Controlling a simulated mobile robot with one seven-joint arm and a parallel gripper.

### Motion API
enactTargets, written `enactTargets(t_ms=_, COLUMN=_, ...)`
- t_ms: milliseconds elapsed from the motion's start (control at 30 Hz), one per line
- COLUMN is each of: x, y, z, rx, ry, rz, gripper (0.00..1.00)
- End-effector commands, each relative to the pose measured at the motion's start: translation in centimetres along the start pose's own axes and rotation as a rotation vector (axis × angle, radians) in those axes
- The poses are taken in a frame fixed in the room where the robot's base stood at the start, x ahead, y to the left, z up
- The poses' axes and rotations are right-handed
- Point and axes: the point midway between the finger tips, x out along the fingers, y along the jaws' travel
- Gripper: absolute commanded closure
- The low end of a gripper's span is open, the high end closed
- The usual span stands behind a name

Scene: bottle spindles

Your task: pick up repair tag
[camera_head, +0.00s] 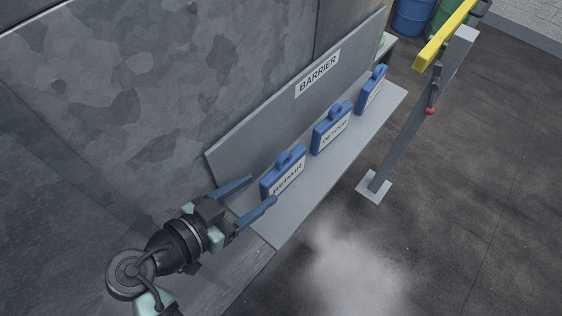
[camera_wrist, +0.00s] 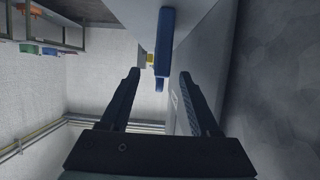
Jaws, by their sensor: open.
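The repair tag (camera_head: 284,174) is a blue block with a white label reading REPAIR and a raised blue handle on top. It stands upright on the grey shelf (camera_head: 345,150), nearest to my arm. My gripper (camera_head: 261,192) is open beside it in the head view, one finger toward the back board and one toward the shelf's front edge. In the wrist view, my gripper (camera_wrist: 158,80) has its fingers spread, with a blue piece (camera_wrist: 164,45), probably the repair tag, ahead between and beyond the fingertips. No contact shows.
Blue detour tag (camera_head: 331,130) and another blue tag (camera_head: 372,92) stand farther along the shelf. A grey board (camera_head: 290,110) labelled BARRIER rises behind them. A grey post (camera_head: 405,135) with a yellow bar (camera_head: 443,35) stands to the right. The floor in front is clear.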

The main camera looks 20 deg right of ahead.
Motion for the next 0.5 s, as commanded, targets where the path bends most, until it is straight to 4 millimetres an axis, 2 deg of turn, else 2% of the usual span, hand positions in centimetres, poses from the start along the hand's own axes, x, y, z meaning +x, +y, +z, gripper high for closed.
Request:
enactTargets(t_ms=33, x=1.1, y=0.1, z=-0.2, rx=-0.001, ry=-0.001, rz=0.006, gripper=0.38)
enactTargets(t_ms=200, x=3.7, y=0.0, z=-0.1, rx=-0.001, ry=0.000, rz=0.003, gripper=0.38)
enactTargets(t_ms=500, x=6.2, y=-0.2, z=0.0, rx=-0.002, ry=-0.001, rz=0.003, gripper=0.38)
